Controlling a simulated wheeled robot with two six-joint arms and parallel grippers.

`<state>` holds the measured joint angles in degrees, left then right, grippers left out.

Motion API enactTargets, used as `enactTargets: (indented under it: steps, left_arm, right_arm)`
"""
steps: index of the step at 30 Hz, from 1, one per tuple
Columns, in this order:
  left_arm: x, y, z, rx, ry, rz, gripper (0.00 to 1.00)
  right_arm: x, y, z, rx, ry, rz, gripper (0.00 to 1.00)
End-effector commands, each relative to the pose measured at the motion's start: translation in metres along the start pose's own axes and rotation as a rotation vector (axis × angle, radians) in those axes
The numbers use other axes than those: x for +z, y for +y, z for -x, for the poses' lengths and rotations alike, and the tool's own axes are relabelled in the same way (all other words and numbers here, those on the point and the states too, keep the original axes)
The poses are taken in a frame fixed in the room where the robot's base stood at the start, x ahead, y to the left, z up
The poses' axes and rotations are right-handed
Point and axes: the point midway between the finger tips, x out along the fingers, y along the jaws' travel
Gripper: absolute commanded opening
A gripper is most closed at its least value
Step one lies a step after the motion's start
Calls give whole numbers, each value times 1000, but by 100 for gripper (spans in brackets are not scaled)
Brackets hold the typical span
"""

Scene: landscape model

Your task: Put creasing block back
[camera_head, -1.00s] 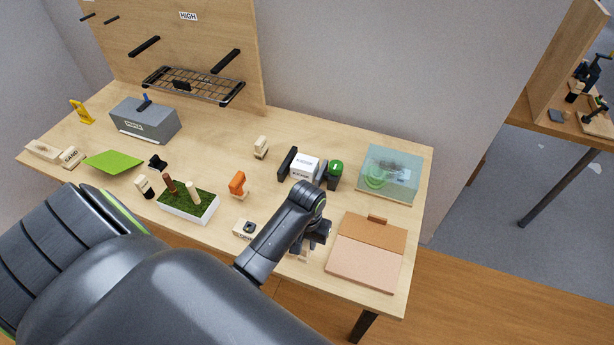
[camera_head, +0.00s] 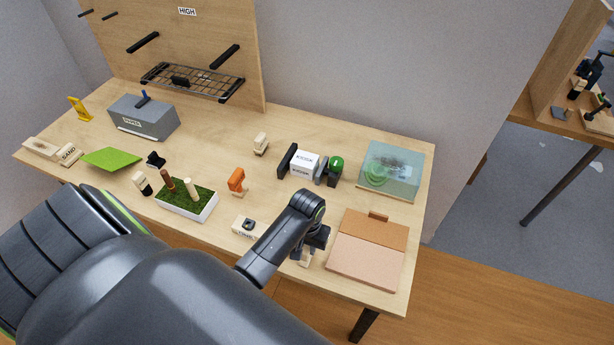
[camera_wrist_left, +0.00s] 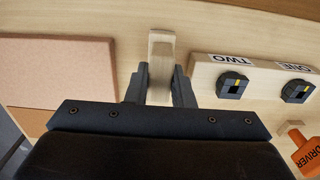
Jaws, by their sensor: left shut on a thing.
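My left gripper (camera_head: 312,248) is at the front right of the table, left of the pink and brown board. In the left wrist view its two dark fingers (camera_wrist_left: 159,85) are shut on a pale wooden block (camera_wrist_left: 161,52), which I take to be the creasing block. In the head view a pale end of this block (camera_head: 304,262) shows below the fingers, and my arm hides the rest. I cannot tell whether it touches the table. My right gripper is not in view.
The pink and brown board (camera_head: 365,262) lies right of the gripper. A wooden holder (camera_wrist_left: 207,76) marked ONE and TWO stands on the other side, close by. An orange driver (camera_head: 237,181), a white box (camera_head: 304,165) and a clear case (camera_head: 391,171) stand farther back.

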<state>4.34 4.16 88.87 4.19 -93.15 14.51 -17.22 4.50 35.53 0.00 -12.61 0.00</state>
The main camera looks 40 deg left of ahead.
Motion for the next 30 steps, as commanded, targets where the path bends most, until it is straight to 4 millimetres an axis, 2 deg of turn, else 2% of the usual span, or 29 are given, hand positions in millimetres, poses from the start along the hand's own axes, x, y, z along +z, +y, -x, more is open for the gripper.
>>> enactTargets:
  steps: [26, 27, 30]
  left_arm:
    - [0, 0, -5, 0, 0, 0, 0]
    - [0, 0, -4, 0, 0, 0, 26]
    - [0, 0, -4, 0, 0, 0, 39]
  right_arm:
    - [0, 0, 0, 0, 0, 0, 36]
    - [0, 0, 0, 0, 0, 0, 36]
    - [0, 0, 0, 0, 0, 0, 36]
